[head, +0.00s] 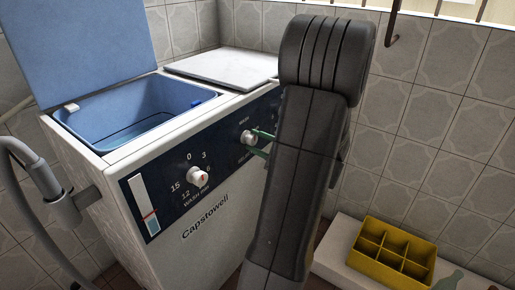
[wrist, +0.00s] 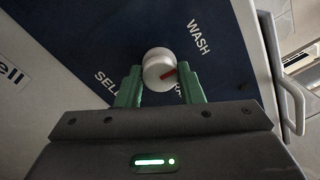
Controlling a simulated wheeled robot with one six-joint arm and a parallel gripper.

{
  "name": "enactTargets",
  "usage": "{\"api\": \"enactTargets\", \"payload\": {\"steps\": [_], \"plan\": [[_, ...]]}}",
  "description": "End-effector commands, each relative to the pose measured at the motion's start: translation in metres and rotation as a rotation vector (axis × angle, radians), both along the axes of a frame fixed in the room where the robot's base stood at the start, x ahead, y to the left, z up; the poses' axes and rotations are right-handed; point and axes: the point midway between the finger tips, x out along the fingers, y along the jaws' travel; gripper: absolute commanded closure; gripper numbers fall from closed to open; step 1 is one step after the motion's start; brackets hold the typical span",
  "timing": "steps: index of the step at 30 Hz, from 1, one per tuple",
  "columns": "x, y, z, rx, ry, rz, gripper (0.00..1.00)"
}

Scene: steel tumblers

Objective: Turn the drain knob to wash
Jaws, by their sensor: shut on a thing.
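The drain knob (head: 248,137) is a round white knob on the dark blue panel of the washing machine, below a small WASH label. In the wrist view the knob (wrist: 158,66) has a red pointer mark at its lower right, aimed right, between the WASH lettering and a partly hidden label. My gripper (head: 259,144) reaches the knob from the right, its green fingers one above the other. In the wrist view my gripper (wrist: 159,82) is shut on the knob, one finger on each side. My arm hides the panel's right end in the head view.
A second white knob, the wash timer (head: 198,175), sits lower left on the panel. The blue tub (head: 135,115) stands open under its raised lid (head: 85,45). A grey hose (head: 40,170) is at the left. A yellow divided crate (head: 385,252) sits on a low ledge at right.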

Motion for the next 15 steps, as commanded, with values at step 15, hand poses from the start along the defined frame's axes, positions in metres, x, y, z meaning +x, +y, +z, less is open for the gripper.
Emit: {"api": "enactTargets", "payload": {"steps": [15], "plan": [[-0.0005, 0.0000, -0.0008, -0.034, -0.044, 0.001, 0.89]]}}
